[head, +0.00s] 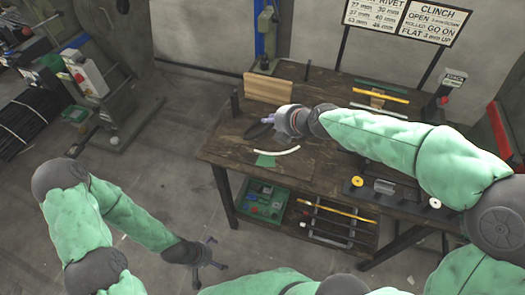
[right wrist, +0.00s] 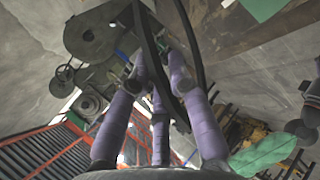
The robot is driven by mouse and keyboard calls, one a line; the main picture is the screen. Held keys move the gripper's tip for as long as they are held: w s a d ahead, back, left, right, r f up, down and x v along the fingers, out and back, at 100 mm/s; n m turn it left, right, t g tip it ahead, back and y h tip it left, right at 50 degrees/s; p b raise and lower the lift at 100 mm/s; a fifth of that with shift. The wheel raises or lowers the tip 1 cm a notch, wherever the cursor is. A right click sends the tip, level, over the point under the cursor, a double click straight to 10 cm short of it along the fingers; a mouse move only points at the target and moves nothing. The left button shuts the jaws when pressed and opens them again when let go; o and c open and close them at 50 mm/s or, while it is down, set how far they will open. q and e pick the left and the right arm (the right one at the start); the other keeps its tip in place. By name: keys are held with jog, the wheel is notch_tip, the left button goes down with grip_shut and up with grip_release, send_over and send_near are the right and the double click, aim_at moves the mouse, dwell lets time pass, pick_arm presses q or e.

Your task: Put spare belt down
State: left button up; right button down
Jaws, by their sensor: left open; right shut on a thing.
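The spare belt (head: 257,131) is a thin black loop at the tip of my right gripper (head: 272,121), near the left part of the workbench (head: 320,162). In the right wrist view the belt (right wrist: 198,48) hangs as a black strand between the purple fingers of my right gripper (right wrist: 160,75), which are closed on it. Whether the belt touches the bench top cannot be told. My left gripper (head: 212,254) is open and empty, low over the floor at the left of the bench.
A wooden block (head: 268,88) stands at the bench's back left. A white curved strip (head: 277,152) and a green piece (head: 265,161) lie near the front left. A yellow spool (head: 357,181) stands at the front. A green crate (head: 263,203) sits on the lower shelf.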

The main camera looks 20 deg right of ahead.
dwell(0.3)
jog(key=c, duration=1.3)
grip_release()
jog(key=shift+f, duration=0.1)
jog(key=v, duration=0.8)
jog(key=shift+s, duration=0.1)
